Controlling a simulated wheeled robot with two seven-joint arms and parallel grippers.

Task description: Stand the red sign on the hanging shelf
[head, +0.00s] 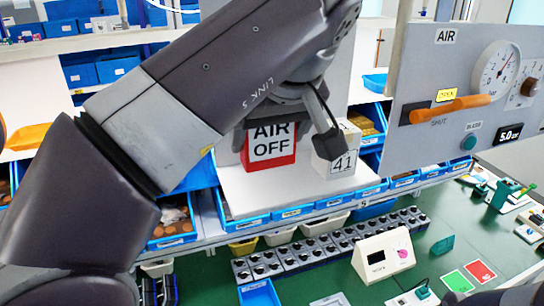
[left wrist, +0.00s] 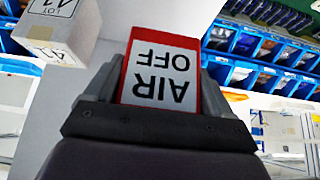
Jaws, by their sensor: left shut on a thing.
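The red sign (head: 270,145), with a white face reading "AIR OFF", is upright in the head view. My left gripper (head: 289,128) is shut on it, with one finger in front of the sign's right side. In the left wrist view the sign (left wrist: 162,75) sits between the two fingers (left wrist: 160,92), its lettering upside down in that picture. The sign is over the white hanging shelf (head: 262,200), left of a box. I cannot tell whether its lower edge touches the shelf. My right gripper is not in view.
A pale box marked "41" (head: 338,155) stands on the shelf close to the sign's right; it also shows in the left wrist view (left wrist: 62,28). A grey panel (head: 440,75) with an orange handle (head: 450,108) hangs at right. The shelf's front strip is clear.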

